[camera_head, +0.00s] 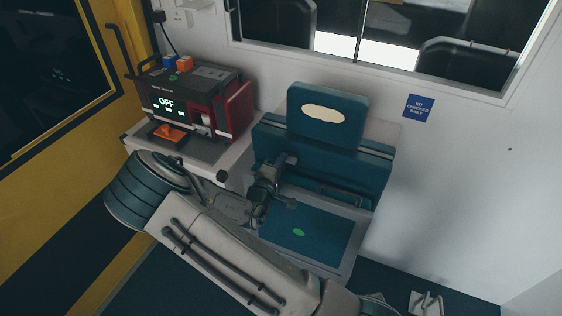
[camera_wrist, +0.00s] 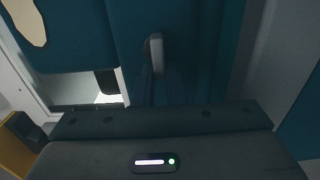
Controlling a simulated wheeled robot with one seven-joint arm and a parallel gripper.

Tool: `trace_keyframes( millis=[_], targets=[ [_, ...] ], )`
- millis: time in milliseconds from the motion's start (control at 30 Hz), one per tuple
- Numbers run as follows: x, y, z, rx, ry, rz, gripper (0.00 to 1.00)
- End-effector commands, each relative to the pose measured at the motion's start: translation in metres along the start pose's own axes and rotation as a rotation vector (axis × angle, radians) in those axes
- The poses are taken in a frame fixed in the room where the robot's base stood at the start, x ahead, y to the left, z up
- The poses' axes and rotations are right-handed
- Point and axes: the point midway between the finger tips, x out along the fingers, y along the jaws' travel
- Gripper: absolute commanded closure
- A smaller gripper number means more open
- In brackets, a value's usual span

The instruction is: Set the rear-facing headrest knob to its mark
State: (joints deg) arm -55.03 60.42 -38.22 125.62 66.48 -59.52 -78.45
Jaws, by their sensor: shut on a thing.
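The seat has a teal headrest (camera_head: 325,118) with a cream oval patch; part of that patch also shows at the top left of the wrist view. The seat back (camera_head: 345,163) stands below the headrest. My gripper (camera_head: 287,162) is in front of the seat back, at its left part. In the wrist view a small grey rounded knob (camera_wrist: 155,44) stands out from a dark teal surface at the tips of my gripper (camera_wrist: 158,72). The dark fingers are shut on it. The knob's mark is not visible, and my gripper hides the knob in the head view.
A red and black device (camera_head: 190,100) reading OFF stands on a grey side table (camera_head: 215,160) at the left. The seat cushion (camera_head: 320,232) has a green spot. A blue sign (camera_head: 418,108) is on the right wall. A yellow door (camera_head: 75,130) stands far left.

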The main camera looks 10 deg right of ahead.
Motion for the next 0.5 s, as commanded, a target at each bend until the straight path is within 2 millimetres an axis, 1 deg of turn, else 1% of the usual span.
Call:
trace_keyframes(
  millis=[367, 400, 433, 467, 500],
  targets=[
    [0.0023, 0.0020, 0.0023, -0.005, -0.006, 0.006, 1.00],
    [0.0023, 0.0021, 0.0024, -0.005, -0.006, 0.006, 0.81],
    [0.0023, 0.0021, 0.0024, -0.004, -0.006, 0.006, 0.72],
    [0.0022, 0.0020, 0.0023, -0.004, -0.006, 0.005, 0.67],
    [0.0019, 0.0018, 0.0020, -0.004, -0.005, 0.005, 0.67]
  ],
)
